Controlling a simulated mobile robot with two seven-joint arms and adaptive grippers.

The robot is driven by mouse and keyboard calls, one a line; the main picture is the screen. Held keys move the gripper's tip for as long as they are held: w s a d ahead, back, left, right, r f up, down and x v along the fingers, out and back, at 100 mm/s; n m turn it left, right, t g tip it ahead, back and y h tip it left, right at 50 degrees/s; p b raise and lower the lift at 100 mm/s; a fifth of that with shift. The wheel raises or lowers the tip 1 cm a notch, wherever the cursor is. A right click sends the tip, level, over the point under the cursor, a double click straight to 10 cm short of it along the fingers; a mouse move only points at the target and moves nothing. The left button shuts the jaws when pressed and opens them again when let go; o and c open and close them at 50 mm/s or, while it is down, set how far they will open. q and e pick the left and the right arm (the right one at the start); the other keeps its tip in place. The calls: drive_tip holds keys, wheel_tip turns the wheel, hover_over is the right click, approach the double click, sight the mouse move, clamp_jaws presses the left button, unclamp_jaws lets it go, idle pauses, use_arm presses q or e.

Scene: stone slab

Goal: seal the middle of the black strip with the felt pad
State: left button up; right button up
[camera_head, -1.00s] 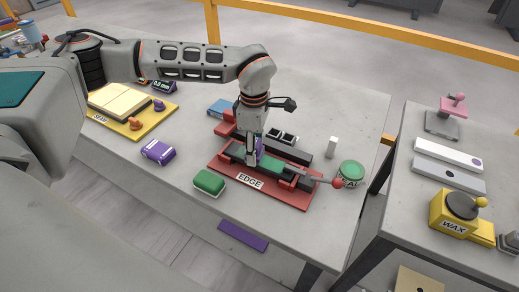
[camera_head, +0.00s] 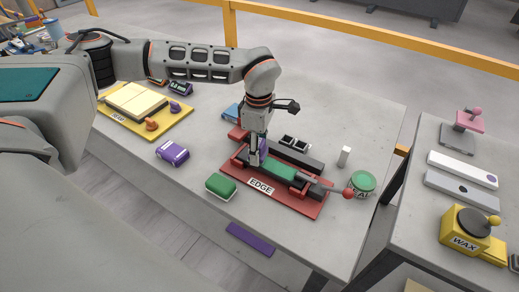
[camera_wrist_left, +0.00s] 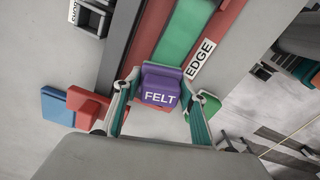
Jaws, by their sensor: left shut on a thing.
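My left gripper (camera_head: 257,162) is shut on the purple felt pad (camera_wrist_left: 160,90), labelled FELT in the left wrist view. It holds the pad low over the left part of the red fixture (camera_head: 315,211) marked EDGE. A green band (camera_head: 280,172) runs along the fixture, right of the pad; the wrist view shows it (camera_wrist_left: 184,30) beyond the pad. The dark bar (camera_head: 313,187) shows at the band's right end. I cannot tell whether the pad touches the surface below it. The fixture's part under the gripper is hidden. My right gripper is out of view.
A green block (camera_head: 221,185) and a purple block (camera_head: 172,153) lie left of the fixture. A red-knobbed lever (camera_head: 347,193) reaches toward a green-lidded tin (camera_head: 363,181) on the right. The table's front edge is close.

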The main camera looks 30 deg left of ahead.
use_arm(q)
wheel_tip(320, 180, up, 2)
drive_tip(key=shift+r+p, duration=0.1)
drive_tip(key=shift+p, duration=0.45)
drive_tip(key=shift+d+r, duration=0.1)
drive_tip(key=shift+r, duration=1.35)
drive_tip(key=shift+r, duration=0.1)
drive_tip(key=shift+r, duration=1.4)
